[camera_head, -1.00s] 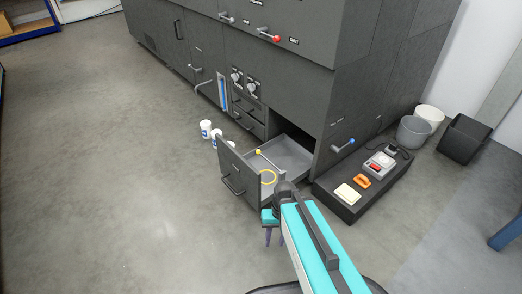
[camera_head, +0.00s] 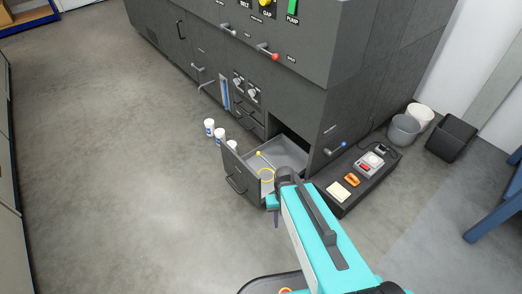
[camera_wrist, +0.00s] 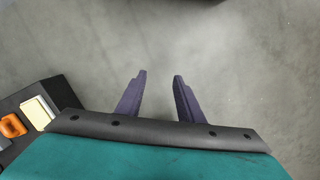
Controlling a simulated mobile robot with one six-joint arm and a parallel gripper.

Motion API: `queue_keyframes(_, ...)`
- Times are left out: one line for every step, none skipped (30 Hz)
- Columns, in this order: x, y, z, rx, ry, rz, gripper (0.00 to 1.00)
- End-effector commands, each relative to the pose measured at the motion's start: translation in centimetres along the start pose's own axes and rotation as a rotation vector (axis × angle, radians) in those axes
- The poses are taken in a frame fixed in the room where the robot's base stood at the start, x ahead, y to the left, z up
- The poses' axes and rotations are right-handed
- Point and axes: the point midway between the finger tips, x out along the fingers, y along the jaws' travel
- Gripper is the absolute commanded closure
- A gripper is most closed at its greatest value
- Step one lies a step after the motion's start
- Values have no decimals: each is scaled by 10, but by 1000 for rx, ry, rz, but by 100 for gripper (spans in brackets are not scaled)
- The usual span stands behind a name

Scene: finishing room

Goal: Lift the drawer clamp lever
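The drawer (camera_head: 235,169) of the grey machine stands pulled open. A thin lever with a yellow knob (camera_head: 258,153) stands at the drawer, leaning over its inside; I take it to be the clamp lever. My gripper (camera_head: 276,219) is just outside the drawer's near right side, low and pointing down, apart from the lever. In the wrist view my gripper (camera_wrist: 158,74) has its two dark fingers spread, with only bare floor between them. The drawer and lever are not in the wrist view.
Right of the drawer is a low black plinth (camera_head: 333,206) with an orange item (camera_head: 352,180), a pale block (camera_head: 338,191) and a grey device (camera_head: 369,165). A blue-tipped handle (camera_head: 343,144) sticks out above the plinth. Floor at left is clear.

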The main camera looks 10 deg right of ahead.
Motion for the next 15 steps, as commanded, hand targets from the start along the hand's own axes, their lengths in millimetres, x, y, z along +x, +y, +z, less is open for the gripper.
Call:
queue_keyframes(-14, 0, 6, 0, -7, 0, 66)
queue_keyframes(-17, 0, 9, 0, -11, 1, 66)
queue_keyframes(-21, 0, 12, 0, -16, 1, 66)
queue_keyframes(-25, 0, 14, 0, -20, 1, 66)
queue_keyframes(-28, 0, 17, 0, -23, 1, 66)
queue_keyframes(-32, 0, 20, 0, -29, 1, 66)
queue_keyframes(-35, 0, 23, 0, -33, 1, 66)
queue_keyframes(-38, 0, 25, 0, -37, 1, 66)
queue_keyframes(-42, 0, 29, 0, -42, 1, 66)
queue_keyframes(-46, 0, 31, 0, -46, 1, 66)
queue_keyframes(-49, 0, 34, 0, -50, 1, 66)
queue_keyframes(-53, 0, 37, 0, -55, 1, 66)
queue_keyframes(-56, 0, 40, 0, -59, 1, 66)
queue_keyframes(-59, 0, 42, 0, -63, 1, 66)
queue_keyframes(-64, 0, 46, 0, -68, 1, 66)
